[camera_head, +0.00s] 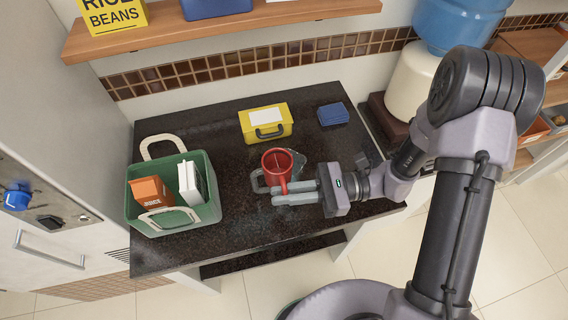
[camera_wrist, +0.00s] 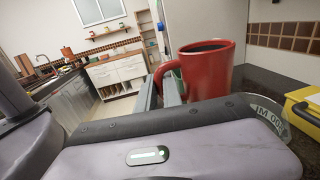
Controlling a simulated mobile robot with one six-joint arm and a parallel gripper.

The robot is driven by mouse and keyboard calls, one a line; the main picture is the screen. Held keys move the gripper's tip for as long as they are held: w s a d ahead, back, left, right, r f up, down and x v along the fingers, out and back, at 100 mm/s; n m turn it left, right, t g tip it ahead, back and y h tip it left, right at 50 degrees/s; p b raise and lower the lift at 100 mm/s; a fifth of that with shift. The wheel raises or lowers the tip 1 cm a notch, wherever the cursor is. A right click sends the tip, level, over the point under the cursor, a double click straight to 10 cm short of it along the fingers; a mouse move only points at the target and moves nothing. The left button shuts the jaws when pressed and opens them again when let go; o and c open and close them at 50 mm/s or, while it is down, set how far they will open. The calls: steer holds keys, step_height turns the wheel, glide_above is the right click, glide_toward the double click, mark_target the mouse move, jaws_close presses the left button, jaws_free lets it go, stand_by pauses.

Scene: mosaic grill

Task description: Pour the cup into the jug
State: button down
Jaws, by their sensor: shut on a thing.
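A red cup (camera_head: 276,168) is held by its handle in my gripper (camera_head: 281,192), which reaches in from the right. In the wrist view the red cup (camera_wrist: 207,68) looks close to upright, with dark contents below its rim. My gripper's fingers (camera_wrist: 161,92) are closed at the cup's handle. A clear glass jug (camera_wrist: 270,112) with "100 ML" markings shows partly at the right of the wrist view. In the head view the jug's grey handle (camera_head: 257,182) shows left of the cup; the cup and gripper hide most of the jug. I cannot tell whether cup and jug touch.
A green basket (camera_head: 143,218) with cartons stands at the left of the dark counter (camera_head: 225,225). A yellow case (camera_head: 266,125) and a blue box (camera_head: 333,114) sit behind the cup. A wooden shelf (camera_head: 215,32) runs above.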

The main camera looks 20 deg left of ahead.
mark_target(285, 189)
steer(key=shift+r, duration=0.1)
step_height(285, 189, up, 4)
steer(key=p, duration=0.3)
steer(key=shift+r, duration=0.15)
steer(key=shift+f, duration=0.2)
